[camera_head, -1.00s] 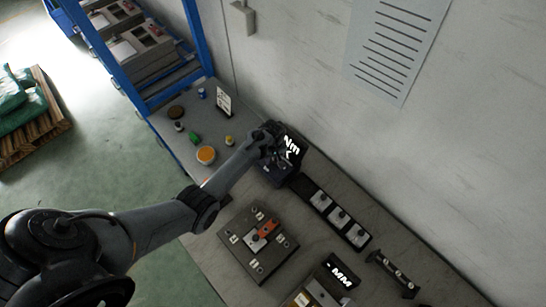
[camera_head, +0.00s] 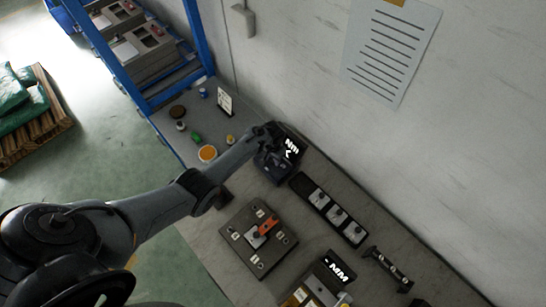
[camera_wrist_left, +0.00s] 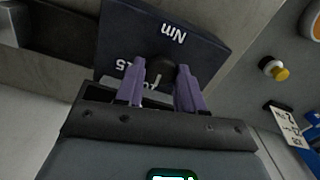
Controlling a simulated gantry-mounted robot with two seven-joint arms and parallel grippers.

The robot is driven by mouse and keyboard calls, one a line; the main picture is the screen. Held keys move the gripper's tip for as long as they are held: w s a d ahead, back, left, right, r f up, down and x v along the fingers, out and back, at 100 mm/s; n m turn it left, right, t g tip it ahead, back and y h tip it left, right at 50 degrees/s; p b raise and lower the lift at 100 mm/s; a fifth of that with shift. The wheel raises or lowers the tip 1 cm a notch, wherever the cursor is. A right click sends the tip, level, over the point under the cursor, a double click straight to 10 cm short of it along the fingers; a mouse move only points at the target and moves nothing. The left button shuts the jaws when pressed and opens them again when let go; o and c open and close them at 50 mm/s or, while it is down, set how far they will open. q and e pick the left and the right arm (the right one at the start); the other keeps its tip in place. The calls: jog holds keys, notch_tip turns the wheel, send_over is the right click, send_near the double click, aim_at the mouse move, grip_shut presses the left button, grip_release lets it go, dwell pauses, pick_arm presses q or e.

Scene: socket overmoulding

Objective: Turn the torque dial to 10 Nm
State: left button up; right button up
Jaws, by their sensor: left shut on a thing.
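The torque unit is a dark box with a tilted face marked Nm (camera_head: 291,147), standing at the back of the bench. My left gripper (camera_head: 272,150) reaches down onto it. In the left wrist view the Nm face (camera_wrist_left: 190,40) shows upside down, and a dark round dial (camera_wrist_left: 160,68) with a light pointer line sits between the two purple fingers of my left gripper (camera_wrist_left: 160,88). The fingers are shut on the dial. The right gripper is not in view.
A black tray with several light parts (camera_head: 332,212) lies right of the unit. A fixture plate (camera_head: 256,262) with an orange piece stands in front. An mm display (camera_head: 337,268) is at the lower right. Small pots, an orange-topped one (camera_head: 207,153) among them, stand left of the arm.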

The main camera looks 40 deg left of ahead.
aim_at(273, 160)
pick_arm(q)
jog(key=shift+m, duration=0.4)
jog(key=o, duration=1)
jog(key=shift+o, duration=0.2)
notch_tip(273, 160, up, 11)
jog(key=p, duration=0.2)
jog(key=shift+f, duration=0.1)
